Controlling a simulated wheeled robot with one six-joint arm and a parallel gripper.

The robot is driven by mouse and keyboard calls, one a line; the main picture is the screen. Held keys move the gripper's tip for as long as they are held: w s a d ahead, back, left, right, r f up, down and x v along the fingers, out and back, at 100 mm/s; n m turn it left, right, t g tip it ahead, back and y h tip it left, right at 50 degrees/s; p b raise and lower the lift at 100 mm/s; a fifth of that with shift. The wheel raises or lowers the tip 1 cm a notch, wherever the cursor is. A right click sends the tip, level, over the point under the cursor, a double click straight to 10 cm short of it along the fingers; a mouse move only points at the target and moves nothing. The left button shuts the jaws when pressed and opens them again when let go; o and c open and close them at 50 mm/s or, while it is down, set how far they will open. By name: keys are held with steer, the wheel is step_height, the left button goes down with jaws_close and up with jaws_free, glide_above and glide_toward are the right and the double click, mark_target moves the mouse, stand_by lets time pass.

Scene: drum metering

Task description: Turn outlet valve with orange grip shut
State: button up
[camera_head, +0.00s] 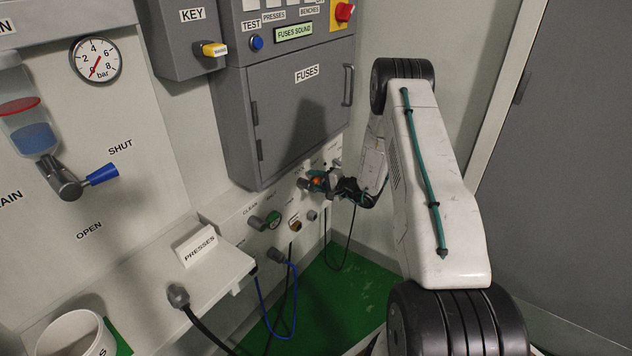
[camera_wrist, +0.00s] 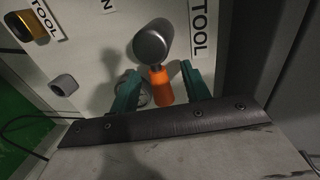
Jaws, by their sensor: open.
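The outlet valve (camera_wrist: 152,42) has a grey rounded body on a pale panel, and its orange grip (camera_wrist: 160,86) points down toward my wrist in the wrist view. My gripper (camera_wrist: 158,72) is open, with one green finger on each side of the orange grip. Gaps show between the grip and both fingers. The grip's end lies close to the dark edge of my gripper body. In the head view, my gripper (camera_head: 322,182) is at the low panel, and a small bit of the orange grip (camera_head: 317,180) shows there, mostly hidden.
A brass fitting (camera_wrist: 38,25) and a grey fitting (camera_wrist: 63,85) stick out left of the valve. The grey fuses cabinet (camera_head: 290,105) hangs above the panel. Hoses, including a blue hose (camera_head: 294,305), hang lower. A blue-handled valve (camera_head: 100,174) is far left. Green floor (camera_head: 345,300) lies below.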

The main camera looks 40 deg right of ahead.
steer(key=v, duration=0.7)
steer(key=shift+s, duration=0.2)
steer(key=s+a+r+n+g+y, duration=0.2)
steer(key=s+a+r+g+y, duration=0.1)
steer(key=s+a+r+g, duration=0.6)
steer(key=s+a+r+n+g+y, duration=0.2)
steer(key=s+a+r+g+y, duration=0.15)
steer(key=s+a+r, duration=0.55)
steer(key=s+a+r+n+h, duration=0.5)
steer(key=s+r, duration=0.3)
steer(key=s, duration=0.2)
steer(key=s+a+r+n+h, duration=0.4)
steer(key=s+r+h, duration=0.3)
steer(key=s+r, duration=0.2)
steer(key=shift+s+a+n+g, duration=0.45)
steer(key=shift+s+a, duration=0.2)
steer(key=shift+s, duration=0.65)
